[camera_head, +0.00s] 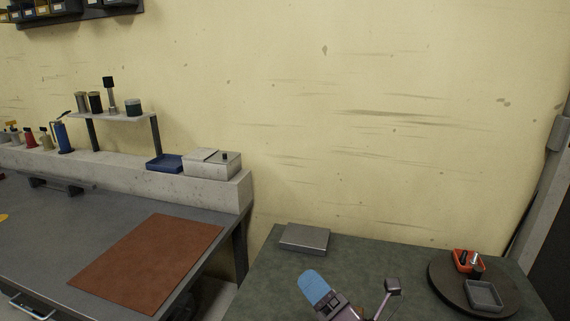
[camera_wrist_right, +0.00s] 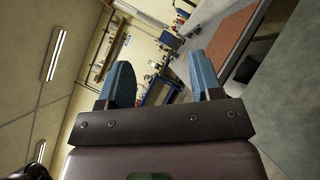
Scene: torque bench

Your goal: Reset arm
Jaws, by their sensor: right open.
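My right gripper (camera_head: 316,287) is at the bottom middle of the head view, in front of the green-grey table (camera_head: 375,258). A blue finger pad points up and left. In the right wrist view its two blue fingers (camera_wrist_right: 161,72) stand wide apart with nothing between them, so it is open and empty. The wrist view is tilted and looks across the room. My left gripper is in neither view.
A grey flat box (camera_head: 304,238) lies at the table's back left. A dark round turntable (camera_head: 440,288) at the right bears an orange tray (camera_head: 461,268) and a grey tray (camera_head: 484,294). A workbench with a brown mat (camera_head: 150,262) stands at the left.

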